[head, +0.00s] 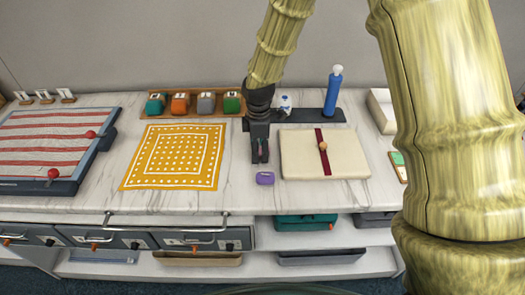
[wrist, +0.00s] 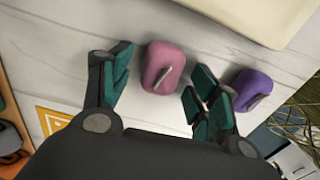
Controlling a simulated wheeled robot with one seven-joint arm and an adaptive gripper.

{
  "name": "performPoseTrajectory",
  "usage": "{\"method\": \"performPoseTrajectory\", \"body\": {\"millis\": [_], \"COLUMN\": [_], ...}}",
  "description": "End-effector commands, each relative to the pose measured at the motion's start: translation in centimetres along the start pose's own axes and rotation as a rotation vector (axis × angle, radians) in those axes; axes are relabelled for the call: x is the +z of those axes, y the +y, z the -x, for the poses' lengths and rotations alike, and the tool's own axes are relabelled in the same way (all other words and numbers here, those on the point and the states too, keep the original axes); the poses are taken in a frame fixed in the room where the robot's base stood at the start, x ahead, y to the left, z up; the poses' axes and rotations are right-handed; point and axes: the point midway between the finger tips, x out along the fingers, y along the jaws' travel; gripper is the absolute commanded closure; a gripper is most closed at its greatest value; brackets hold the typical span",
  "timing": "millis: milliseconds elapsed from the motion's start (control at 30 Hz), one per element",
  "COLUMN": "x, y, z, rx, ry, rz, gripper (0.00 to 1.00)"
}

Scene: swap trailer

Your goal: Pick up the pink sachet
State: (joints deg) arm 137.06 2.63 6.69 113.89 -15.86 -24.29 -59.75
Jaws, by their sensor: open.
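The pink sachet (wrist: 160,62) lies on the marble-look counter in the wrist view, a small rounded pouch with a pale strip on its face. My gripper (wrist: 158,92) is open, with teal finger pads on either side of the near part of the sachet. The right finger is close to the sachet; I cannot tell whether it touches. In the head view my gripper (head: 261,152) points down over the counter and hides most of the pink sachet. A purple sachet (wrist: 255,84) lies just outside the right finger; it also shows in the head view (head: 265,179).
A cream block (head: 345,165) with a dark red strap stands close on the right. A yellow patterned cloth (head: 140,181) lies on the left. Behind are a wooden rack (head: 221,112) of coloured containers and a dark tray (head: 300,117) with a blue bottle (head: 332,95).

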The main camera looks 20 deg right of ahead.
Motion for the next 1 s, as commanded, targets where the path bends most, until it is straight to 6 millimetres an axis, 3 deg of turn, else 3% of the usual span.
{"method": "performPoseTrajectory", "body": {"millis": [67,300,733,1000], "x": [0.0,0.0,0.0,0.0], "y": [0.0,0.0,0.0,0.1], "z": [0.0,0.0,0.4,3.2], "rx": [0.000,0.000,0.000,0.002], "ry": [0.000,0.000,0.000,0.001], "rz": [0.000,-0.001,0.000,-0.002], "gripper": [0.41,0.81,0.82,0.82]}}
